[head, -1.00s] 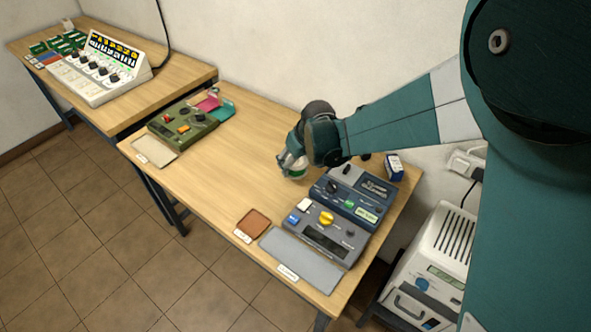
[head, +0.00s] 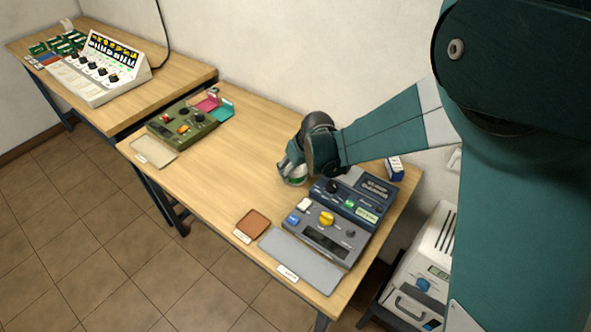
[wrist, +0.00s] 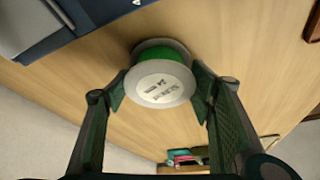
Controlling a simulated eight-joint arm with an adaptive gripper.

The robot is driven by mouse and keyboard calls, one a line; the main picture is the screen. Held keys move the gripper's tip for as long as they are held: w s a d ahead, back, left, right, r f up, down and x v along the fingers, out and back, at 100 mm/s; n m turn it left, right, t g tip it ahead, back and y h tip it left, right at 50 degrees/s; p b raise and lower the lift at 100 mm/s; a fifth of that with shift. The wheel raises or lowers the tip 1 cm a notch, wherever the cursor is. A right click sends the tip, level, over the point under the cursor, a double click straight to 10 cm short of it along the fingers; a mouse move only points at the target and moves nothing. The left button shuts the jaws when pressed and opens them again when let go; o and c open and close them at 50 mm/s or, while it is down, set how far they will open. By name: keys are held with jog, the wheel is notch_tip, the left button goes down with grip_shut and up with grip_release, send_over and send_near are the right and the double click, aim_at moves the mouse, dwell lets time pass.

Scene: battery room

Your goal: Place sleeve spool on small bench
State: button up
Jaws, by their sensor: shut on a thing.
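The sleeve spool, white with a green band and a printed white end, shows between my fingers in the wrist view (wrist: 160,83) and partly under my gripper in the head view (head: 295,181). My gripper (wrist: 158,92) is shut on the spool, one finger on each side. The spool is at or just above the top of the nearer wooden bench (head: 225,180); I cannot tell if it touches. A second wooden bench (head: 185,88) stands at the far left. Neither bench shows a name that marks it as the small one.
A dark grey-blue device (head: 345,205) is close right of my gripper. A brown pad (head: 253,224) and grey mat (head: 300,261) lie at the front. A green device (head: 183,123) sits at the left. The bench's middle is clear.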

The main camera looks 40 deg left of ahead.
jog(key=shift+f, duration=0.15)
jog(key=o, duration=1)
jog(key=shift+r, duration=0.2)
jog(key=p+v, duration=0.2)
jog(key=v, duration=1)
jog(key=shift+s+f, duration=0.1)
jog(key=shift+d, duration=0.1)
